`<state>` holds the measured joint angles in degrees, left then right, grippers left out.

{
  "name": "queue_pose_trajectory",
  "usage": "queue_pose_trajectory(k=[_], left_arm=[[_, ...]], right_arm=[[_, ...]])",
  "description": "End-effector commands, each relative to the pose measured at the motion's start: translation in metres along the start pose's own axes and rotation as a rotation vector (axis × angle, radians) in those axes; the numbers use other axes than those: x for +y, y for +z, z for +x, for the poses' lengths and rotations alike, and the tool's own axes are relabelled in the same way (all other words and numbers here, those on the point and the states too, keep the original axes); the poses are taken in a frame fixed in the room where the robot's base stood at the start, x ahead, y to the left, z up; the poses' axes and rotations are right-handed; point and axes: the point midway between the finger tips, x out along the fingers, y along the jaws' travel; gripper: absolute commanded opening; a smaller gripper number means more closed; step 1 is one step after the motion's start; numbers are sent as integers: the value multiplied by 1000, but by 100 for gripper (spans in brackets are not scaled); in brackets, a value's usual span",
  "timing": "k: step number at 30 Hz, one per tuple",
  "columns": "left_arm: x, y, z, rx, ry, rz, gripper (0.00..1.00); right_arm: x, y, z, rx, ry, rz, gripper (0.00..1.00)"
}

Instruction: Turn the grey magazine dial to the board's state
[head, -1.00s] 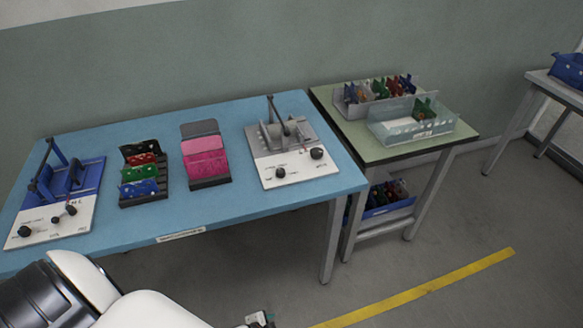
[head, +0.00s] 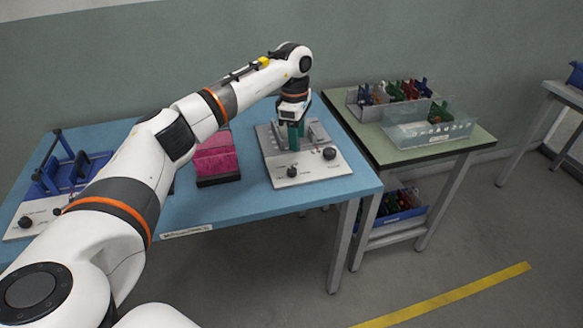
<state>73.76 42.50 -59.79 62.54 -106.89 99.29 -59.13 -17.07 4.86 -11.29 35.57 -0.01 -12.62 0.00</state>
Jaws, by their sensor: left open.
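The grey magazine (head: 313,135) stands on a pale panel (head: 318,172) at the right end of the blue table. The panel carries a black knob (head: 292,171) at its front and another black knob (head: 329,153) at its right. Their pointer directions and the panel lettering are too small to read. My left gripper (head: 292,141) points down over the magazine, behind the front knob and left of the right knob. It is open, and I see nothing held in it. It hides part of the magazine, including most of its lever. My right gripper is not in view.
A pink holder (head: 217,160) stands left of the magazine. A blue station (head: 60,175) with knobs is at the far left, partly behind my arm. The green side table (head: 410,150) bears a grey bin (head: 365,108) and a clear bin (head: 430,130) with coloured boards.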

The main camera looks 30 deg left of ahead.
Motion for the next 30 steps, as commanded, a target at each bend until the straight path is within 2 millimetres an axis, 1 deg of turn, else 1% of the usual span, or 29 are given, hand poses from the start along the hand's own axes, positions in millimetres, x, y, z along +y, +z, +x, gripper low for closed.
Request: queue_pose_trajectory(k=[1,2,5,8,15,21,25,30], left_arm=[[-1,8,-6,-33,-2,3,48],[0,12,-7,-46,-2,4,48],[0,16,-2,-63,2,5,48],[1,17,14,-62,5,4,48],[1,19,63,-58,5,4,48],[0,20,94,-56,3,3,48],[0,20,104,-55,1,3,48],[0,21,109,-55,0,3,48]], right_arm=[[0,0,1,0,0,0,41],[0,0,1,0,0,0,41],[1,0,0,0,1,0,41],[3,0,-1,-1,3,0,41],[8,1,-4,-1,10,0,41],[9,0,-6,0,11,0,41],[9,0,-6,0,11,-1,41],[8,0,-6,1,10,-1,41]])
